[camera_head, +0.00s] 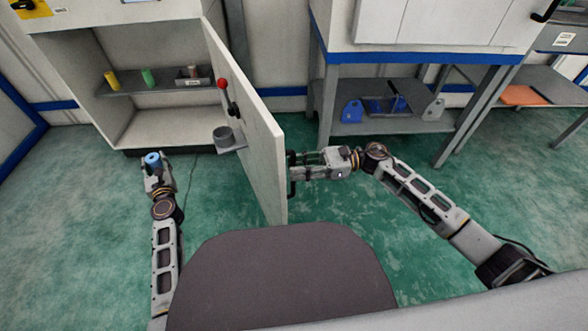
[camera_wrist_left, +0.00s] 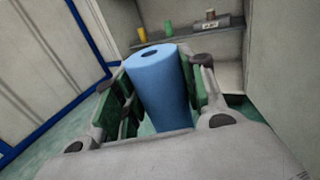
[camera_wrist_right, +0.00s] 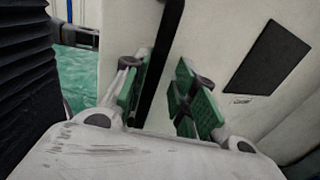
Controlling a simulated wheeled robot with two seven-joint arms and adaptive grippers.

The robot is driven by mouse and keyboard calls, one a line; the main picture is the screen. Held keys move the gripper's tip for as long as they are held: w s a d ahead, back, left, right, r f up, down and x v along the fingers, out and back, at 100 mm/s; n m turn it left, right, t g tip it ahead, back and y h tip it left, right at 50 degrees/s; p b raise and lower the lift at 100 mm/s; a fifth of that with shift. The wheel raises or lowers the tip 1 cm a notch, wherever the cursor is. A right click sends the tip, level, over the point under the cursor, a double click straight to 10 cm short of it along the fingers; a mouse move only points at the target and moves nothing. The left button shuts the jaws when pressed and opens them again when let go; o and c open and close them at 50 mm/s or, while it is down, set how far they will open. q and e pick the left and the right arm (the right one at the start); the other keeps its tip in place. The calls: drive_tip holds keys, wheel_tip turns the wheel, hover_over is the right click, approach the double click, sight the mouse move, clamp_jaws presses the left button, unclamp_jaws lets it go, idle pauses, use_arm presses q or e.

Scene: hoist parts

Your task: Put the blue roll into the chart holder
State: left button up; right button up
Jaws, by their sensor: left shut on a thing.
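The blue roll (camera_head: 153,160) stands nearly upright between the fingers of my left gripper (camera_head: 154,171), which is shut on it. The roll also fills the middle of the left wrist view (camera_wrist_left: 160,88), its hollow top end facing up. A grey round cup on a bracket, which looks like the chart holder (camera_head: 228,139), is fixed on the inner side of the open cabinet door (camera_head: 262,150). The roll is to the left of this cup and apart from it. My right gripper (camera_head: 291,167) is open at the door's outer side, with the dark handle bar (camera_wrist_right: 163,65) between its fingers.
The cabinet shelf (camera_head: 130,88) holds a yellow roll (camera_head: 112,80), a green roll (camera_head: 148,77) and a grey box (camera_head: 192,78). A red-knobbed lever (camera_head: 223,85) sits on the door above the cup. A workbench (camera_head: 420,58) stands right of the door.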

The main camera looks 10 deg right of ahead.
drive_tip(key=shift+o, duration=0.4)
drive_tip(key=shift+d, duration=0.1)
drive_tip(key=shift+a, duration=0.2)
drive_tip(key=shift+s, duration=0.1)
drive_tip(key=d, duration=1.2)
drive_tip(key=shift+w, duration=0.25)
drive_tip(key=shift+a, duration=0.1)
